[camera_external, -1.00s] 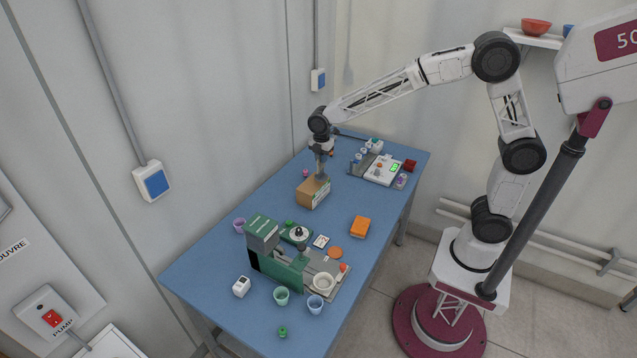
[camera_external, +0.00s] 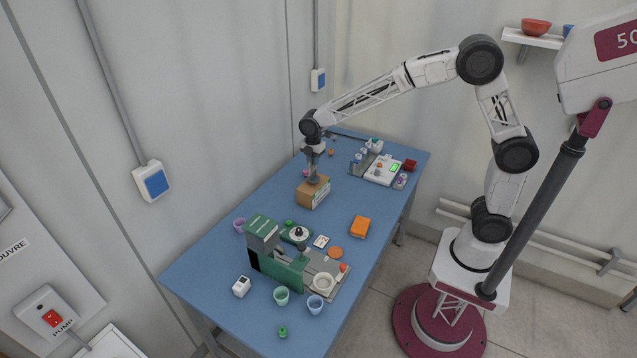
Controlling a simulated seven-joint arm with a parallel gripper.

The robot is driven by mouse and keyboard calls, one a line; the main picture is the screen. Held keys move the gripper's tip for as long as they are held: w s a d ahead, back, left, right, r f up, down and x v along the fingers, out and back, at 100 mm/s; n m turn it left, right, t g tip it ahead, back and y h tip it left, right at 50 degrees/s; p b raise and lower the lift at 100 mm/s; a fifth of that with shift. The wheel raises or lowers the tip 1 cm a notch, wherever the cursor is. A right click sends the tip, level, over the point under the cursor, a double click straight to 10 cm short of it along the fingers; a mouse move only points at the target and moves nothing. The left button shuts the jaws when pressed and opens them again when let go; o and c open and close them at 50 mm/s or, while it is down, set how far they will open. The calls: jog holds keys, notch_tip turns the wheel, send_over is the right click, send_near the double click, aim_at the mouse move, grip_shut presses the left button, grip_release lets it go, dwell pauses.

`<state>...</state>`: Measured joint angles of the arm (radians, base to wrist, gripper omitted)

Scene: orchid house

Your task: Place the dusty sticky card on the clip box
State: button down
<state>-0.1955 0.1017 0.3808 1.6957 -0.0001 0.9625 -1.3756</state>
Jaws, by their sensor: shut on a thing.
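My gripper (camera_external: 313,181) points down at the top of a brown cardboard box (camera_external: 318,198) with a green and white label, in the middle of the blue table. I take this to be the clip box, but cannot read its label. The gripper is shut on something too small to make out. I cannot tell whether the fingertips touch the box top. I cannot pick out the dusty sticky card for certain. A small white card-like piece (camera_external: 321,241) with a dark pattern lies in front of the box.
A green and grey machine (camera_external: 280,262) stands at the near end, with cups (camera_external: 281,296) around it. An orange block (camera_external: 360,227) lies right of the box. A white scale (camera_external: 384,170) and small bottles stand behind. The table between box and orange block is clear.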

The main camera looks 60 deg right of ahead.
jog(key=shift+f, duration=0.95)
jog(key=shift+f, duration=0.2)
jog(key=c, duration=1.1)
grip_release()
jog(key=shift+o, duration=0.2)
notch_tip(320, 180, up, 12)
jog(key=shift+r, duration=0.2)
